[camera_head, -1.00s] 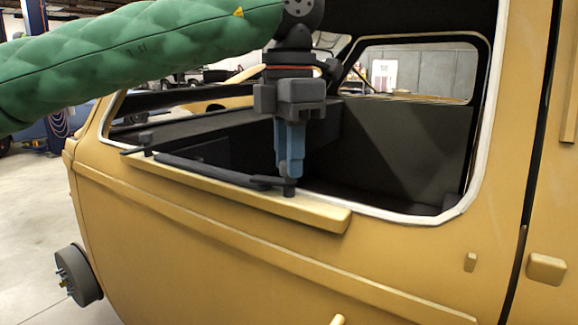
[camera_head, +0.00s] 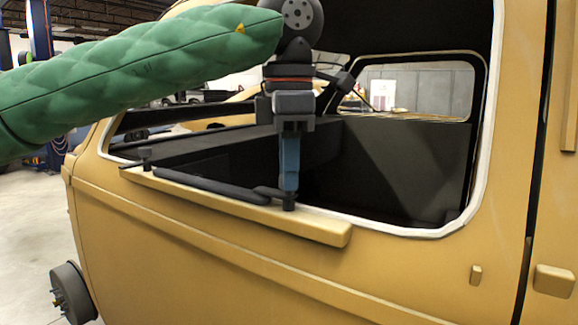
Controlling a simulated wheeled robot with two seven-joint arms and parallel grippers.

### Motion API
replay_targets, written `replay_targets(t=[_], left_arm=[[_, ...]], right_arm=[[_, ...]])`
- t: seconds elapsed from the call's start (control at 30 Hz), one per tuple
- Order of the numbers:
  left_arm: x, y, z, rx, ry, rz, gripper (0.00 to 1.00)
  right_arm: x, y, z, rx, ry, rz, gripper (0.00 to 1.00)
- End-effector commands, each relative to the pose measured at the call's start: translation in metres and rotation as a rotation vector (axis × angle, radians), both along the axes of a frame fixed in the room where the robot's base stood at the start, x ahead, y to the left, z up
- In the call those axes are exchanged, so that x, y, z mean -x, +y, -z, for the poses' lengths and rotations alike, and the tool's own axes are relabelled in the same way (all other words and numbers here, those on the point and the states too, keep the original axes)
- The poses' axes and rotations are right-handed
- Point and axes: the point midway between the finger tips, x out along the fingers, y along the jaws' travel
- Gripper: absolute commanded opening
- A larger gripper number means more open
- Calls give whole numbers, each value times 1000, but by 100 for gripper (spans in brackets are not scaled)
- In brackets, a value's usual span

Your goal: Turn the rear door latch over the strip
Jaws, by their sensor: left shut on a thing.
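A long dark strip (camera_head: 208,186) lies along the yellow ledge below the window opening. At its right end is a dark latch (camera_head: 268,192) with an upright post, which I take as the rear door latch. Its arm points left and reaches the strip's end; I cannot tell how far it lies over it. My left gripper (camera_head: 289,190) points straight down, its blue fingers shut on this latch at the post and hiding part of it. A second dark latch (camera_head: 145,157) stands at the strip's left end. My right gripper is out of view.
The yellow ledge (camera_head: 325,232) juts out from the body panel and is bare at its right end. The white-edged window opening (camera_head: 475,185) surrounds my left gripper on the right and below. The dark interior behind is open.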

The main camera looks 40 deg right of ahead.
Motion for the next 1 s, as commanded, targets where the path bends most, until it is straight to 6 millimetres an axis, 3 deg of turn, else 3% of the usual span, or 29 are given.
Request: replay_targets(t=[0.07, 0.1, 0.2, 0.57, 1.0], left_arm=[[0, 0, -1, 0, -1, -1, 2], [-1, 0, -1, 0, -1, -1, 27], [0, 0, 0, 0, -1, -1, 47], [0, 0, -4, 0, -1, -2, 47], [-1, 0, -63, 0, -1, -2, 47]], right_arm=[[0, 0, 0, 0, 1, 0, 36], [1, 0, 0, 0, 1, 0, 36], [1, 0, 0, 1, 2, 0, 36], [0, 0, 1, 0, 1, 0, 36], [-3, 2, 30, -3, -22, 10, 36]])
